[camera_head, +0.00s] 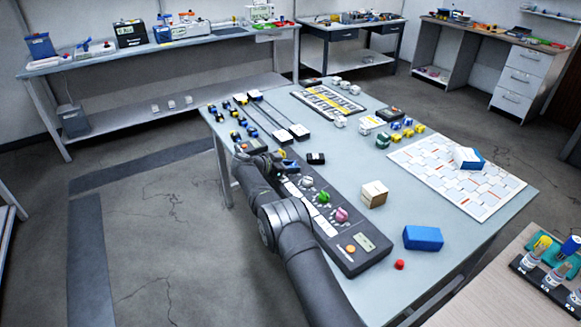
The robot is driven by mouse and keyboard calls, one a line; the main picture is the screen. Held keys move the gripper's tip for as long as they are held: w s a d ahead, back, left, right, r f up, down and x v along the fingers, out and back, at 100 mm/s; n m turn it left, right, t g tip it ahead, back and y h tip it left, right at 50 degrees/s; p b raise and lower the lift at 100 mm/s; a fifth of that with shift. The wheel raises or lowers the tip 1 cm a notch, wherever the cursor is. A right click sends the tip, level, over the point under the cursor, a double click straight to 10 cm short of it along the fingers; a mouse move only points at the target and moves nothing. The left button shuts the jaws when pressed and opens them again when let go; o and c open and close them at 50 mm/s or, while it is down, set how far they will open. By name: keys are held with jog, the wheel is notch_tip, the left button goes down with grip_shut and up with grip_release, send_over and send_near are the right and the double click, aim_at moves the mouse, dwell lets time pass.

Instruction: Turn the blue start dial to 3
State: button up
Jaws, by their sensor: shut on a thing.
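A long dark control panel (378,248) lies along the near left side of the table. Its row of dials includes a pink dial (341,214), a green dial (323,197) and a pale grey dial (307,182). My gripper (286,163) is low over the panel's far end, past the pale grey dial, and is shut on the blue start dial. The gripper and wrist hide most of that dial, so its pointer and setting cannot be read. An orange button (350,249) sits at the panel's near end.
On the table (420,285) are a cardboard box (374,194), a blue block (423,238), a red cap (399,265) and a patterned mat (430,173). Small black, blue and yellow parts lie beyond my gripper. My arm passes along the panel's left side.

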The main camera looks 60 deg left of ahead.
dwell(0.3)
jog(key=o, duration=1)
jog(key=shift+c, duration=0.2)
jog(key=v, duration=1.7)
jog(key=shift+r, duration=0.15)
